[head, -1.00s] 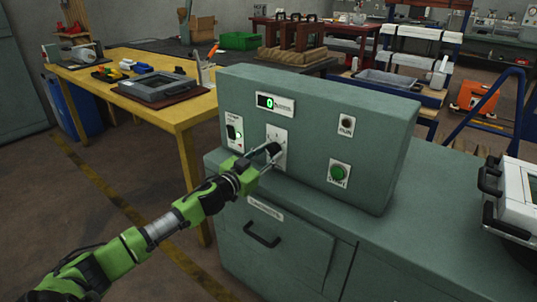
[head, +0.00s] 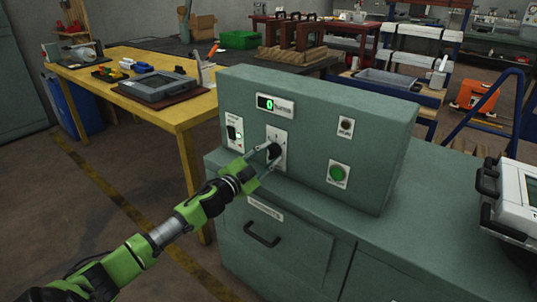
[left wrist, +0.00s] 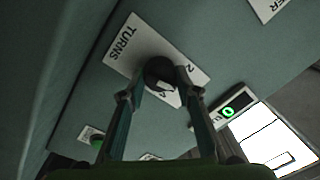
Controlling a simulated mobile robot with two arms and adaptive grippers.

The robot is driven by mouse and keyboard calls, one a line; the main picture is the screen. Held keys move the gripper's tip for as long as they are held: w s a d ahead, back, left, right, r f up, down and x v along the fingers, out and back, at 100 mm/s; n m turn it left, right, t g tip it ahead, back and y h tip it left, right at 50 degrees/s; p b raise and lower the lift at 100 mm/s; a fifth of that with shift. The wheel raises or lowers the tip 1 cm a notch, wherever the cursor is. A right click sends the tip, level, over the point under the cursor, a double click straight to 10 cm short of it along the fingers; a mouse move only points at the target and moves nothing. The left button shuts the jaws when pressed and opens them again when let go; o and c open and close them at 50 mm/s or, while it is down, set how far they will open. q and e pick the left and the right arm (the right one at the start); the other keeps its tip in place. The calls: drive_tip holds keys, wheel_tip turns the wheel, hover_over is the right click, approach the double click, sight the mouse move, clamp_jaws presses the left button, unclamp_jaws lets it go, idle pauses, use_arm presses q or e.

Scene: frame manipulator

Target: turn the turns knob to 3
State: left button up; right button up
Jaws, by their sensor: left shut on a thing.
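The turns knob (head: 274,150) is a black round knob on a white plate on the front of the grey-green control box (head: 300,118). In the left wrist view the knob (left wrist: 160,71) sits on the plate marked TURNS (left wrist: 122,45); a 2 shows beside it, and other marks are hidden by the fingers. My left gripper (head: 268,160) is shut on the knob, one finger on each side, as the left wrist view (left wrist: 160,82) shows. The green display (head: 268,103) reads 0. My right gripper is not in view.
A green START button (head: 337,174) and a dark button (head: 346,127) are on the panel's right. A small switch (head: 233,133) is left of the knob. A drawer handle (head: 262,236) juts out below. A yellow table (head: 130,97) stands at the left.

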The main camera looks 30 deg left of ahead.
use_arm(q)
drive_tip(key=shift+f+m, duration=0.1)
drive_tip(key=shift+m, duration=0.9)
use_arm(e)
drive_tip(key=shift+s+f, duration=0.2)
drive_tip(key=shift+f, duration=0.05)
use_arm(q)
drive_tip(key=o, duration=1.1)
drive_tip(key=shift+s, duration=0.45)
drive_tip(key=s, duration=1.1)
drive_tip(key=shift+a+f, duration=0.15)
drive_tip(key=shift+a, duration=0.1)
